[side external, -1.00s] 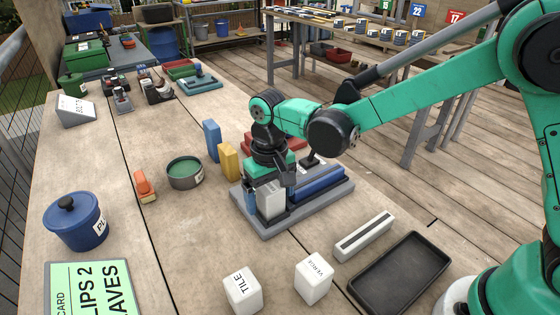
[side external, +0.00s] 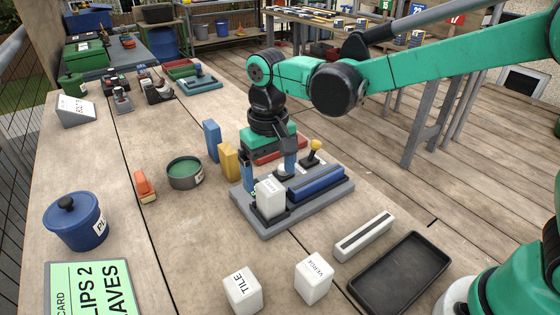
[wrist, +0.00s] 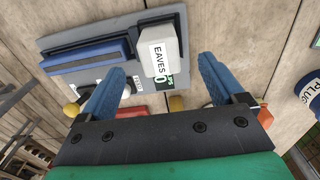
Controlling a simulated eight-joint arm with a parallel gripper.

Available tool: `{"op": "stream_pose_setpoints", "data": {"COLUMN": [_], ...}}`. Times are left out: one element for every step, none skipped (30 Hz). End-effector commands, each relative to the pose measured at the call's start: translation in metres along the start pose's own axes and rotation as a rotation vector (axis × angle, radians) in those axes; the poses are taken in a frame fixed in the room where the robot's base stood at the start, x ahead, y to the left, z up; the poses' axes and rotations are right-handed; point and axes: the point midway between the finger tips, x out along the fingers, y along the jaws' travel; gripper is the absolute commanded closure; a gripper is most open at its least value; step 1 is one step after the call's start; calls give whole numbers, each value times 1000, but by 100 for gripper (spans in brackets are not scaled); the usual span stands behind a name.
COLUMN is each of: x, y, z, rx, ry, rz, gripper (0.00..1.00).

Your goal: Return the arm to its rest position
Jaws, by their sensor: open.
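My gripper (side external: 268,172) is open and empty, just above the grey fixture (side external: 300,215). Its two blue fingers also show in the wrist view (wrist: 160,88), spread apart. A white block (side external: 270,200) stands upright on the left part of the fixture, below and between the fingers in the side view. In the wrist view the block (wrist: 157,52) reads EAVES and lies clear of the fingertips. A blue bar (side external: 318,183) lies along the fixture. A yellow-knobbed lever (side external: 315,146) stands behind it.
White blocks marked TILE (side external: 242,290) and VERGE (side external: 313,279), a slotted white bar (side external: 364,236) and an empty black tray (side external: 400,272) lie in front. Blue (side external: 211,141) and yellow (side external: 228,161) blocks stand behind left, near a round tin (side external: 185,173). Space above is open.

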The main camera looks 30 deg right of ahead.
Motion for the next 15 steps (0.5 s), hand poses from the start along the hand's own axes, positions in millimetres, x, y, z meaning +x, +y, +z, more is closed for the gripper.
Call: {"op": "stream_pose_setpoints", "data": {"x": [-4,-6,-9,-11,-12,-14,-15,-16,-16,-17,-17,-17,-16,-16,-16], "y": [0,0,0,0,0,0,0,0,0,0,0,0,0,0,0], "z": [0,0,0,0,0,0,0,0,0,0,0,0,0,0,0], "rx": [0,0,0,0,0,0,0,0,0,0,0,0,0,0,0], "ry": [0,0,0,0,0,0,0,0,0,0,0,0,0,0,0], "rz": [0,0,0,0,0,0,0,0,0,0,0,0,0,0,0], "gripper": [11,11,11,11,11,11,11,11,11,11,11,11,11,11,11]}}
